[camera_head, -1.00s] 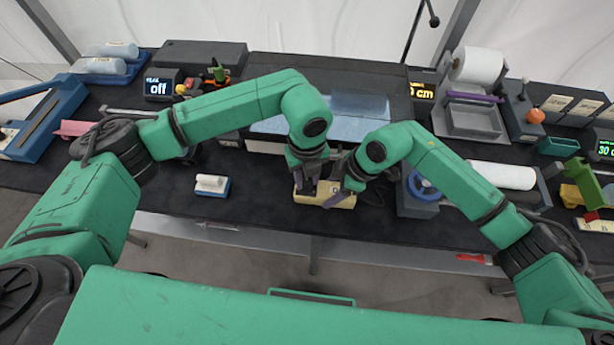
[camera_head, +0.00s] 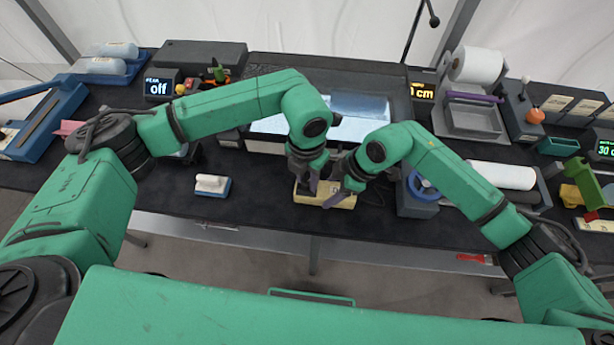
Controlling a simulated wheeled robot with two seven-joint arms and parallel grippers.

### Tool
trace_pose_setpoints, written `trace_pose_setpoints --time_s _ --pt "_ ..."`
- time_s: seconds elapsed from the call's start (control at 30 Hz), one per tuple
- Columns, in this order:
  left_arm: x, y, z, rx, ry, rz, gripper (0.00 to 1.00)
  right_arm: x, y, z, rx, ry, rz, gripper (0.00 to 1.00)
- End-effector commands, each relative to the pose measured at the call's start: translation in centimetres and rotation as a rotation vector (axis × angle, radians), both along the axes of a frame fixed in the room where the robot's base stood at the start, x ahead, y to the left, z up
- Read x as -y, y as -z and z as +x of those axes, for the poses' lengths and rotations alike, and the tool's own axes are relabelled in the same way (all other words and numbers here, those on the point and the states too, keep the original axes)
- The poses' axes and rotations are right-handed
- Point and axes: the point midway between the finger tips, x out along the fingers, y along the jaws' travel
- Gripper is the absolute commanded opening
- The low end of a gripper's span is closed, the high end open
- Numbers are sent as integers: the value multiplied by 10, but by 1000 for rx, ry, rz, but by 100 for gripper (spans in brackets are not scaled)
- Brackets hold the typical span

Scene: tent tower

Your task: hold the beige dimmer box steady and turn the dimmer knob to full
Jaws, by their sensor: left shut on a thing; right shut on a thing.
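The beige dimmer box (camera_head: 305,196) sits at the table's front edge, in the middle of the head view. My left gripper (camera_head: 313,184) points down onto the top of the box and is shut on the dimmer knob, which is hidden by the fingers. My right gripper (camera_head: 335,199) reaches in from the right and is shut on the beige box, with a finger across its front right part. The light panel (camera_head: 362,106) behind the arms glows bright pale blue-white, partly covered by my arms.
A white-and-blue block (camera_head: 212,185) lies left of the box. A grey unit with a blue wheel (camera_head: 423,187) stands close on the right. A display reading "off" (camera_head: 160,86) is at the back left. Dark table between block and box is clear.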

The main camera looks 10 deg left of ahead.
Motion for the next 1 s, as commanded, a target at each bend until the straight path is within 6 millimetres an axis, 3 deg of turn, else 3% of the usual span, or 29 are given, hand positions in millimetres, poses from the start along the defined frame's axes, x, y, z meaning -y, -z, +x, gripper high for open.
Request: trace_pose_setpoints --time_s 1.0 --pt "1 -1 1 3 892 -3 0 1 1 0 -1 1 -3 2"
